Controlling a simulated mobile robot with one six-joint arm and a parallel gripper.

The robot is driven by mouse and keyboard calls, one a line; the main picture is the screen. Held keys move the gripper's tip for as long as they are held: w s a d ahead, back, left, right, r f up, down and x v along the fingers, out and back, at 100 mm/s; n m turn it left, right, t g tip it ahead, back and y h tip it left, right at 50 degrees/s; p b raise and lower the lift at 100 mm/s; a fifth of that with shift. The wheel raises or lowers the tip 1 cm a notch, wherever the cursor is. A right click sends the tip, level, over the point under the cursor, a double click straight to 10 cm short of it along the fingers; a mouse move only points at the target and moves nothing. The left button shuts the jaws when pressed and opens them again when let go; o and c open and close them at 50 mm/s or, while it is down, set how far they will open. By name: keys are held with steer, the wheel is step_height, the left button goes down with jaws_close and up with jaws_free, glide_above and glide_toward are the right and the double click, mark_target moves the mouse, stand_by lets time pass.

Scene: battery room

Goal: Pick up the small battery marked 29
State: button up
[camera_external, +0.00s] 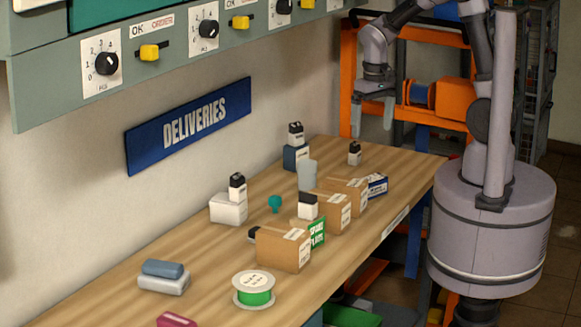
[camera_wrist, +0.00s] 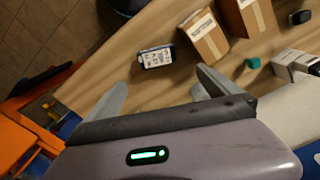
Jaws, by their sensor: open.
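Several small black-and-white batteries stand about the bench; I cannot read the number 29 on any of them. One battery (camera_external: 354,153) stands upright on the bench's far end, below and a little left of my gripper (camera_external: 372,120). Another battery (camera_external: 296,134) is on a blue box, one (camera_external: 237,187) on a white box, and one (camera_external: 308,206) on or beside a carton. My gripper is open and empty above the far end of the bench. In the wrist view the two fingers of my gripper (camera_wrist: 162,85) are spread apart with nothing between them.
Cartons (camera_external: 284,251) line the bench's front side, with a blue-and-white box (camera_external: 377,185) at their far end; it also shows in the wrist view (camera_wrist: 157,56). A green spool (camera_external: 254,290) lies nearer. An orange rack (camera_external: 348,70) stands behind the bench.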

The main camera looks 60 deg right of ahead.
mark_target(371, 178)
steer(key=f+b, duration=0.2)
steer(key=f, duration=0.4)
steer(key=f+b, duration=0.3)
steer(key=f, duration=0.4)
steer(key=shift+w+d+f+b, duration=0.1)
steer(key=shift+d+b, duration=0.1)
steer(key=shift+b, duration=0.1)
step_height(371, 178, down, 5)
steer(key=b, duration=0.3)
steer(key=shift+d+f, duration=0.1)
steer(key=shift+d, duration=0.05)
steer(key=shift+c, duration=1.3)
steer(key=c, duration=1.6)
